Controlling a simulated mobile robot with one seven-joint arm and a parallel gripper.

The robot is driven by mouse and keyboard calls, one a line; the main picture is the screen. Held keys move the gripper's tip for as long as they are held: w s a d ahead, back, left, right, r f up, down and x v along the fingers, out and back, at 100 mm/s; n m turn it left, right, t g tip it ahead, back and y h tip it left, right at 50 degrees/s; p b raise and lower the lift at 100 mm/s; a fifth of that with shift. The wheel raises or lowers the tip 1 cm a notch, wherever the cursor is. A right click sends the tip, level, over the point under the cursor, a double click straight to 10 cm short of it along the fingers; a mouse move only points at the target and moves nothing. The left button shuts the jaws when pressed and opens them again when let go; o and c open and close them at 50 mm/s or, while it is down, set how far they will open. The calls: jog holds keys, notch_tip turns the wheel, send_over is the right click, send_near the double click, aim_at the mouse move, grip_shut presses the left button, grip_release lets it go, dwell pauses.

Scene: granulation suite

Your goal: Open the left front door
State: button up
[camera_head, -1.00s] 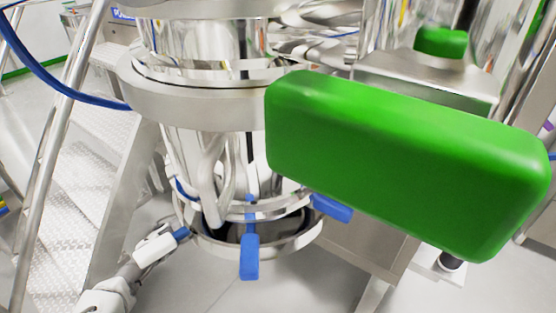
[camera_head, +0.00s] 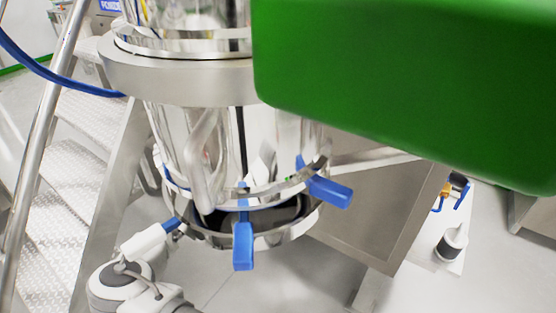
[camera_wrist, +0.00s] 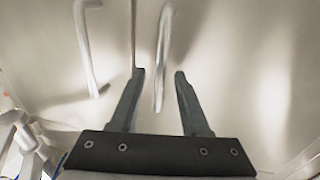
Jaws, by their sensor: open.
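In the head view a polished steel vessel carries a bent metal handle (camera_head: 203,160) on its front, left of a dark vertical seam (camera_head: 241,140) that looks like a door edge. In the wrist view a pale curved panel (camera_wrist: 230,50) fills the picture, with a left bar handle (camera_wrist: 88,50), a thin seam (camera_wrist: 133,35) and a right bar handle (camera_wrist: 164,40). My gripper (camera_wrist: 160,75) is open; the right bar's lower end shows between its fingers. I cannot tell its depth, nor which bar belongs to the left door. No swung-out door shows.
A large green block (camera_head: 400,80) close to the camera hides the upper right. Blue levers (camera_head: 243,245) (camera_head: 330,192) stick out from the vessel's lower ring. Metal stairs (camera_head: 60,205) with a rail stand left. Grey floor (camera_head: 300,280) is free below.

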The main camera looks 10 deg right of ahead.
jog(key=shift+x, duration=0.95)
jog(key=shift+c, duration=0.2)
grip_shut()
dwell(0.6)
